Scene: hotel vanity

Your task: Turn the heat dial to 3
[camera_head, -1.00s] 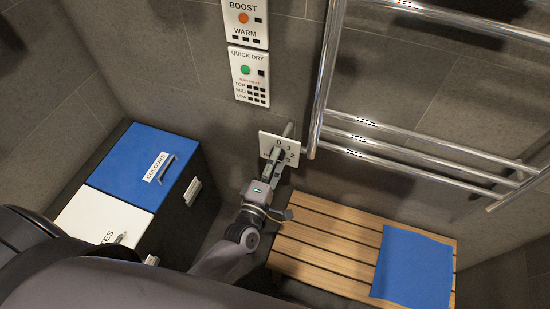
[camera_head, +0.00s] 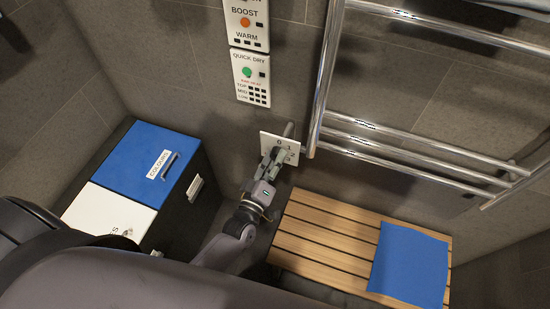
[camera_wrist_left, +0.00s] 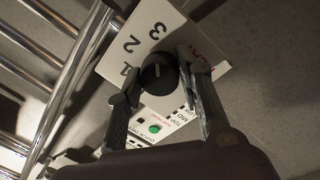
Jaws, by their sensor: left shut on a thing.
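The heat dial is a round black knob (camera_wrist_left: 158,73) on a white plate (camera_wrist_left: 150,25) marked 1, 2 and 3, seen close in the left wrist view. A pale line on the knob runs roughly up and down in that picture, in line with the 3; I cannot tell which end is the pointer. My left gripper (camera_wrist_left: 160,66) is shut on the knob, one finger on each side. In the head view the plate (camera_head: 267,138) is on the wall, and my left gripper (camera_head: 271,157) covers the knob and part of the numbers. My right gripper is not in view.
A chrome towel rail (camera_head: 400,140) stands close to the right of the plate. Switch panels (camera_head: 252,88) are above it. A slatted wooden bench (camera_head: 318,240) with a blue towel (camera_head: 410,265) is below right. A blue-and-white lidded bin unit (camera_head: 140,155) is at left.

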